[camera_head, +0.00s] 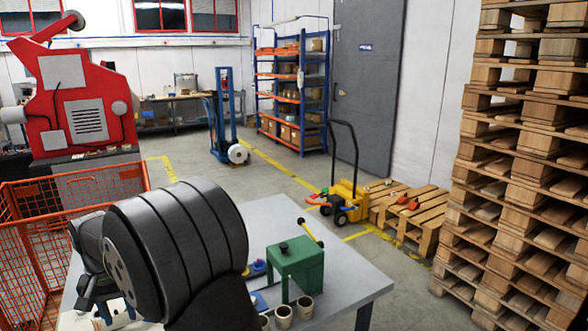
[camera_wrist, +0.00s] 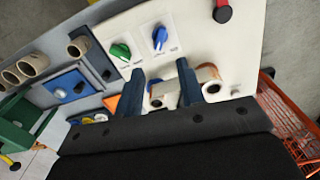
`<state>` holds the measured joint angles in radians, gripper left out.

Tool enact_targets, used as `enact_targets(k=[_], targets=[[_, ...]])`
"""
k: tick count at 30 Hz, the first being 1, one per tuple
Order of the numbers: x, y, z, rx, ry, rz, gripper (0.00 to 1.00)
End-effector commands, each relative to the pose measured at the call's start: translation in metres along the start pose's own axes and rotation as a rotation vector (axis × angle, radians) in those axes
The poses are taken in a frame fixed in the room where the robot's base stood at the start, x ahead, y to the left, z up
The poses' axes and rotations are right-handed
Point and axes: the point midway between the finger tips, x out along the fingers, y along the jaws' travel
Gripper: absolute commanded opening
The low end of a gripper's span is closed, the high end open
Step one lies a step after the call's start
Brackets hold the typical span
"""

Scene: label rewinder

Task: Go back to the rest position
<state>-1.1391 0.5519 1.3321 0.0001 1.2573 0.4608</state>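My gripper (camera_wrist: 160,88) shows in the wrist view with its two dark blue fingers apart. I see nothing held between them. Beyond the fingers is a pale panel (camera_wrist: 215,50) with a green knob (camera_wrist: 120,50) and a blue knob (camera_wrist: 159,37). A whitish part with a brown round end (camera_wrist: 208,73) sits close beside the right finger; I cannot tell whether they touch. In the head view my dark arm rises over the table's left side and hides much of the panel area.
A grey table (camera_head: 262,214) carries a green box-shaped device (camera_head: 295,266) with a yellow-black handle and several beige cores (camera_head: 284,316). An orange wire cage (camera_head: 30,240) stands at the left, before a red machine (camera_head: 85,100). Pallets (camera_head: 520,150) are stacked at the right.

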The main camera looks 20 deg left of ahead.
Motion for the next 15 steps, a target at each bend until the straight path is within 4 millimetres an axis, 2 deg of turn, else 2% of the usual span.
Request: enact_targets(k=[1,6,15], targets=[[-0.009,0.0,0.0,0.0,0.003,-0.001,0.35],[-0.027,0.0,0.0,0.001,0.001,-0.001,0.35],[-0.034,0.0,0.0,0.001,-0.001,0.0,0.35]])
